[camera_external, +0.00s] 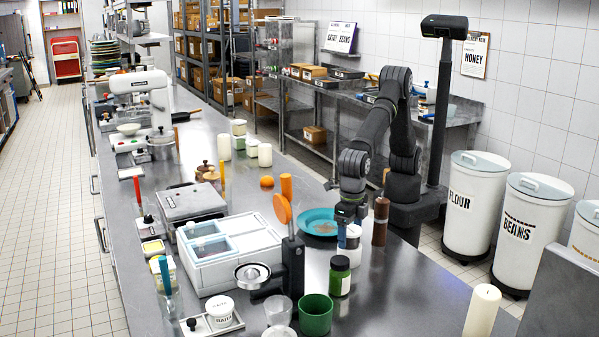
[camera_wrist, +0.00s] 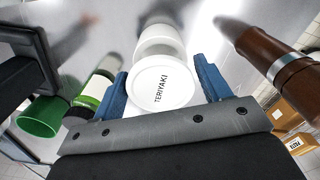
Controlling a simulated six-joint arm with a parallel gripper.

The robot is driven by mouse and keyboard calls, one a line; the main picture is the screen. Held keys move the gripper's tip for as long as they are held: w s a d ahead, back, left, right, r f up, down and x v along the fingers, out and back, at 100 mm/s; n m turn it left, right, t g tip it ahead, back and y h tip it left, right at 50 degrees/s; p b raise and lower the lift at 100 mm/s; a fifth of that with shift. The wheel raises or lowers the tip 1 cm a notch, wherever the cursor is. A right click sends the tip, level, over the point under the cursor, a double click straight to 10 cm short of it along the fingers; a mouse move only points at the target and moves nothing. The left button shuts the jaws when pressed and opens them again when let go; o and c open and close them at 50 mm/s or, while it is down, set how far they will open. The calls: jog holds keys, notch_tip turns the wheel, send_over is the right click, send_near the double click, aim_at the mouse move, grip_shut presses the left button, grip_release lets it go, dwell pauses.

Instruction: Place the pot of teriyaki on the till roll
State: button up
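The pot of teriyaki (camera_wrist: 160,88) is white, with its name on the round lid, which faces my camera in the wrist view. The blue fingers of my gripper (camera_wrist: 161,85) stand on both sides of it; whether they press on it I cannot tell. A white cylinder that looks like the till roll (camera_wrist: 160,35) shows just beyond the pot. In the external view my gripper (camera_external: 347,212) points down over the upright white pot (camera_external: 351,236). Something white shows just below it (camera_external: 347,256), partly hidden by a green jar. Whether pot and roll touch is unclear.
A brown mill (camera_external: 380,221) stands close on the right. The green jar (camera_external: 340,276) is close in front, and a turquoise plate (camera_external: 314,222) lies behind to the left. A green cup (camera_external: 315,316) stands nearer the front. The counter right of the jar is clear up to a candle (camera_external: 482,311).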

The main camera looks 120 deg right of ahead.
aim_at(350, 229)
jog(key=shift+o, duration=0.9)
jog(key=shift+r, duration=0.1)
notch_tip(350, 229, up, 12)
jog(key=shift+r, duration=0.1)
notch_tip(350, 229, down, 12)
jog(key=shift+f, duration=0.1)
jog(key=shift+r, duration=1.95)
